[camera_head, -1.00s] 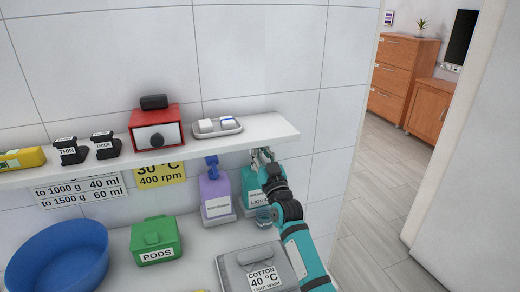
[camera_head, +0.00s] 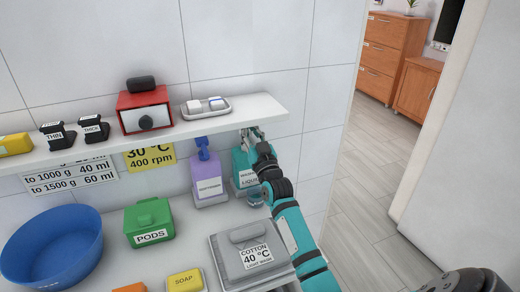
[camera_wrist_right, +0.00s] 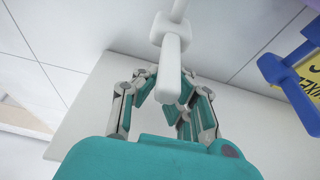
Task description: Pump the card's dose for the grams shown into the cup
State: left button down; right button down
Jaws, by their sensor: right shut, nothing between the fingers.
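The teal bottle labelled as washing liquid (camera_head: 241,168) stands on the counter under the shelf. Its white pump head (camera_wrist_right: 172,60) shows in the right wrist view. My right gripper (camera_head: 251,134) is shut and empty at the pump head; its fingers (camera_wrist_right: 163,88) are close around the spout in the wrist view, and contact is unclear. A clear cup (camera_head: 255,196) stands in front of the bottle, partly behind my arm. The dose card (camera_head: 72,178) on the wall reads to 1000 g 40 ml and to 1500 g 60 ml; its top is hidden. My left gripper is not in view.
A purple bottle (camera_head: 208,187) stands left of the teal one. A green PODS box (camera_head: 149,221), blue bowl (camera_head: 52,249), yellow soap (camera_head: 185,281) and grey COTTON 40 °C box (camera_head: 240,262) share the counter. The shelf (camera_head: 225,119) overhangs the bottles closely.

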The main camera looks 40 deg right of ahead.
jog(key=b+v, duration=0.2)
jog(key=v, duration=1)
dwell(0.4)
